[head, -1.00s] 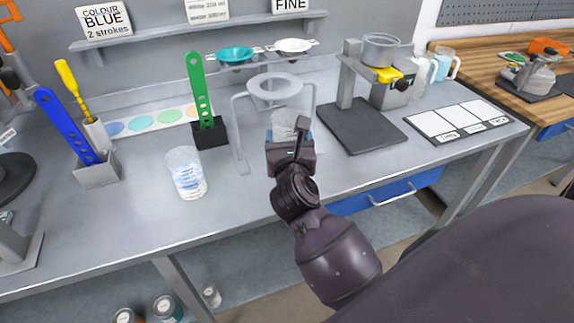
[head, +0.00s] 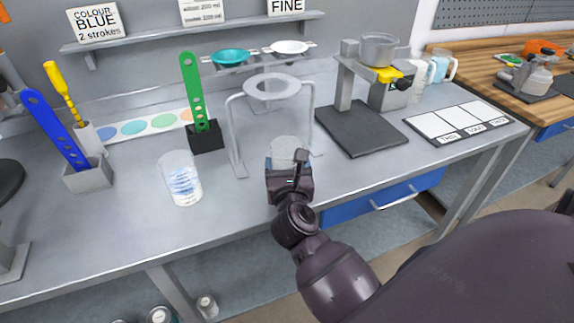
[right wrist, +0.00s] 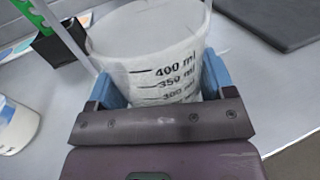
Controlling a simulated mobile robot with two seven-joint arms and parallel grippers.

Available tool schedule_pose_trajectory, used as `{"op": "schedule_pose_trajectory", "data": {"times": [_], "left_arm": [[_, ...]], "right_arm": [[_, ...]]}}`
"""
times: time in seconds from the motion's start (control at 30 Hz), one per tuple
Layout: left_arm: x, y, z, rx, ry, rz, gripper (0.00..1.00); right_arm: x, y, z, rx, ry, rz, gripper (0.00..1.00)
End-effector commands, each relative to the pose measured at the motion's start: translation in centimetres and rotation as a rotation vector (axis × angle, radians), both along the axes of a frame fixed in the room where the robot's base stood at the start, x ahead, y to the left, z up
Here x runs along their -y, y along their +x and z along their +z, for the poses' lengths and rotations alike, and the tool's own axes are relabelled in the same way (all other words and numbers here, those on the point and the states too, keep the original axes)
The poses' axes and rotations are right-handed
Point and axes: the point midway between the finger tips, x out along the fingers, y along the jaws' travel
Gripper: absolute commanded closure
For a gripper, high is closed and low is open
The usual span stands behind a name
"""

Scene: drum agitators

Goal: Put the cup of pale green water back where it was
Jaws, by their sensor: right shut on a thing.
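My right gripper (head: 289,172) is shut on a translucent measuring cup (head: 287,150). It holds the cup roughly upright in front of the ring stand (head: 272,88), close to the table's front edge. In the right wrist view the cup (right wrist: 150,50) sits between the blue finger pads and shows its ml scale. Its contents look whitish; I cannot make out a green tint. The gripper hides the cup's base, so I cannot tell if it touches the table. My left gripper is not in view.
A second clear cup (head: 181,178) with a blue tint stands to the left on the grey table (head: 120,225). A green paddle in a black block (head: 206,136) stands behind it. A dark plate (head: 357,130) lies to the right. Bare table lies between the second cup and my gripper.

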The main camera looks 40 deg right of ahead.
Motion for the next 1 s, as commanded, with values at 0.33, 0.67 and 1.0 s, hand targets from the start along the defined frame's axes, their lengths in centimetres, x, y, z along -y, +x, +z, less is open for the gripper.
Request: {"op": "schedule_pose_trajectory", "data": {"times": [0.33,0.67,1.0], "left_arm": [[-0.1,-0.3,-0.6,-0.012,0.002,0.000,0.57],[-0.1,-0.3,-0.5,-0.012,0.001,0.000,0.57],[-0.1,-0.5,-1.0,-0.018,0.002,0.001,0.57]], "right_arm": [[0.0,0.0,-0.3,-0.001,0.001,0.000,0.00],[-0.6,-1.0,-0.1,-0.003,0.001,0.000,0.00],[-3.8,-6.3,-0.2,-0.005,0.002,0.000,0.00]]}}
